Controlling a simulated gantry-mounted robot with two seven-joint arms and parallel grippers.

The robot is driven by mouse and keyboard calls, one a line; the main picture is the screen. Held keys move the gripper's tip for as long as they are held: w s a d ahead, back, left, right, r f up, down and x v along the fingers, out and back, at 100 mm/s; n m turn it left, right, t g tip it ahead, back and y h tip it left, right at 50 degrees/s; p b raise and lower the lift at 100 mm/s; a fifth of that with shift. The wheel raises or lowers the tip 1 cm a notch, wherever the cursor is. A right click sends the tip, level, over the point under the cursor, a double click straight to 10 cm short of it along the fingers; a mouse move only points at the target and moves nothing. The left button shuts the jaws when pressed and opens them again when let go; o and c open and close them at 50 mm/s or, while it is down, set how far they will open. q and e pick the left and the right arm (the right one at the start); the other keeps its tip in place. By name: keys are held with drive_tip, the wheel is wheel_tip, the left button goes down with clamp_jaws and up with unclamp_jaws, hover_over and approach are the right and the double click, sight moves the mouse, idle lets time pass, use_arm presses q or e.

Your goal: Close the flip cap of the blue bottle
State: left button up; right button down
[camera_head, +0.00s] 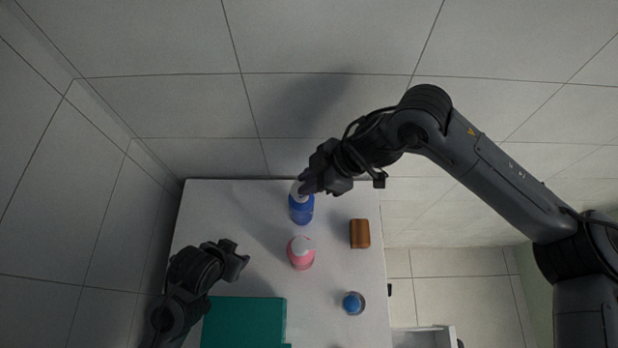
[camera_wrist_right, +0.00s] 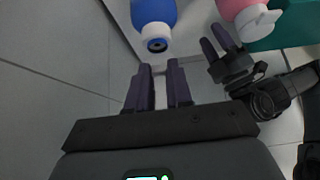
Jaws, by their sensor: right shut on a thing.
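The blue bottle (camera_head: 301,209) stands near the far edge of the white table, with a white cap (camera_head: 297,188) partly hidden by my right gripper (camera_head: 308,182). My left gripper (camera_head: 236,257) is open and empty, left of the pink bottle, apart from the blue bottle.
A pink bottle (camera_head: 301,256) with a white cap stands just in front of the blue one. A brown block (camera_head: 359,233) and a small blue-topped container (camera_head: 353,303) are to the right. A teal box (camera_head: 243,322) is at the front left. The table's far left is clear.

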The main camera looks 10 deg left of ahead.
drive_tip(key=c, duration=1.1)
unclamp_jaws()
use_arm(q)
drive_tip(key=shift+d, duration=0.15)
use_arm(e)
drive_tip(key=shift+o, duration=0.5)
use_arm(q)
wheel_tip(320, 180, down, 3)
drive_tip(key=b, duration=0.2)
drive_tip(key=shift+r+b, duration=0.15)
drive_tip(key=shift+b, duration=0.2)
use_arm(e)
drive_tip(key=v, duration=1)
drive_tip(key=shift+d+r, duration=0.2)
drive_tip(key=shift+r, duration=0.15)
